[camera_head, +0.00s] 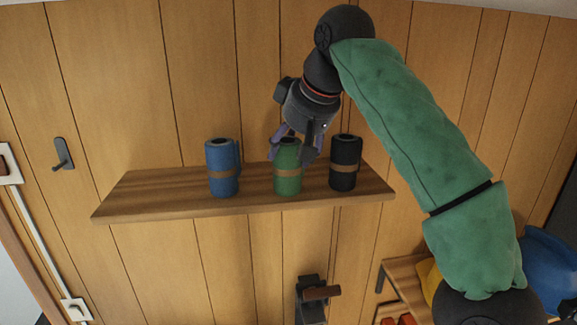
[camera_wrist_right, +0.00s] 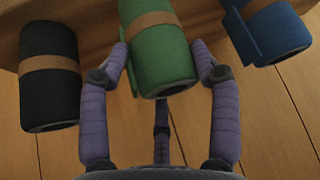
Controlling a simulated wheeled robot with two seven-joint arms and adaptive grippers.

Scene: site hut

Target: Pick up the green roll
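The green roll (camera_head: 287,173) stands upright in the middle of a wooden shelf (camera_head: 150,205), with a brown band round it. My right gripper (camera_head: 295,153) reaches down to its top from above. In the right wrist view the green roll (camera_wrist_right: 155,55) lies between the two spread fingers of my right gripper (camera_wrist_right: 162,62). The fingertips are close to its sides, with the left one seeming very near; I cannot tell whether they touch. The third finger shows below the roll. My left gripper is not in view.
A blue roll (camera_head: 222,170) stands left of the green one and a black roll (camera_head: 345,165) close on its right, both on the shelf. A hook (camera_head: 62,153) and a dark bracket (camera_head: 312,298) are on the wall. A lower wooden shelf (camera_head: 405,275) is at bottom right.

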